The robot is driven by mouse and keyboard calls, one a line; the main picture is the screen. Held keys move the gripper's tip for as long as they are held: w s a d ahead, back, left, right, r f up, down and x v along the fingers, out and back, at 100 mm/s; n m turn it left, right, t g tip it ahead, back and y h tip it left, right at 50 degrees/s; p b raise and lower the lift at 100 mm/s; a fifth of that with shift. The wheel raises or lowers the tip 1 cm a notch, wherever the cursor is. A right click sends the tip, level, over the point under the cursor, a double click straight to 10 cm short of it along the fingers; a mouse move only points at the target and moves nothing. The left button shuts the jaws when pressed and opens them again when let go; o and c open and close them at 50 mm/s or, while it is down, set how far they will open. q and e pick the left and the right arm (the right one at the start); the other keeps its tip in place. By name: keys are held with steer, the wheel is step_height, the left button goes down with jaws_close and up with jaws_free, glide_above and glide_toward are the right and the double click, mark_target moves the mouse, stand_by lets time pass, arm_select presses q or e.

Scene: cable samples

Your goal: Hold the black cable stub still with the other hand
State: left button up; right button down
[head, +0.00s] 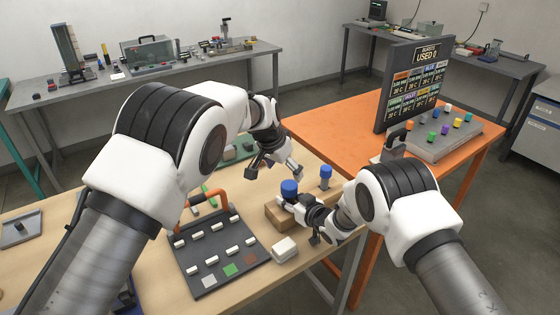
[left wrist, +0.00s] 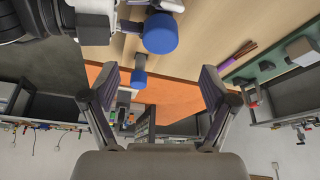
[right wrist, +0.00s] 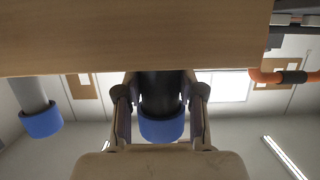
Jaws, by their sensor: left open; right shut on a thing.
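The black cable stub (right wrist: 158,90) with a blue end (right wrist: 160,130) stands between the fingers of my right gripper (right wrist: 160,106), which is shut on it. In the head view its blue end (head: 289,187) rises above the wooden block, and the gripper hides most of its black part. My left gripper (head: 275,168) is open and empty, behind the stub and apart from it. In the left wrist view, the blue end (left wrist: 160,34) shows above the spread left fingers (left wrist: 159,85).
A grey stub with a blue end (head: 326,171) stands right of the black one. The wooden block (head: 277,218) is on the light table, beside a dark rack (head: 222,262) with an orange handle and a small white block (head: 285,248). An orange table (head: 330,123) lies beyond.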

mark_target(289, 183)
arm_select(q)
steer(key=x, duration=0.8)
steer(key=c, duration=1.4)
steer(key=shift+r, duration=0.7)
arm_select(e)
steer(key=shift+f, duration=0.1)
arm_select(q)
steer(key=shift+r, duration=2.3)
arm_select(e)
steer(key=c, duration=0.6)
jaws_free()
steer(key=shift+c, duration=0.2)
